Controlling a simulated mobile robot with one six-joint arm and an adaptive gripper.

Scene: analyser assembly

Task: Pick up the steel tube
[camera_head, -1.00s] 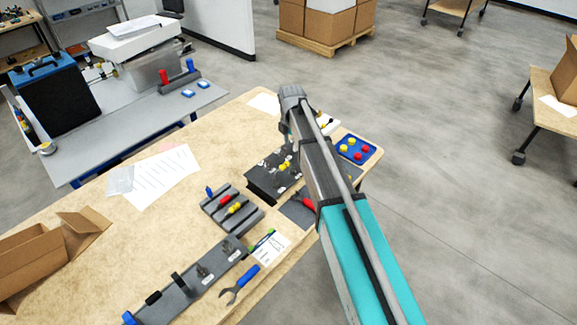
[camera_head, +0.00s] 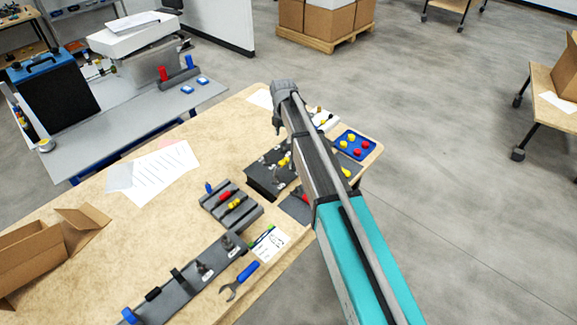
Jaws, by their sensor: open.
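I cannot make out a steel tube for certain in the head view; it may be hidden behind my arm or too small to tell. My arm reaches up from the lower right across the workbench (camera_head: 110,225), and its grey wrist end is over the bench's far part. My gripper's fingers are hidden behind the wrist and arm, so I cannot see what lies between or under them. A dark fixture block (camera_head: 262,181) with small yellow and light parts sits just left of my arm, partly covered by it.
A grey rack (camera_head: 240,213) holds red and yellow-handled tools. A blue tray (camera_head: 353,144) is right of my arm. An open carton (camera_head: 40,255) stands left.

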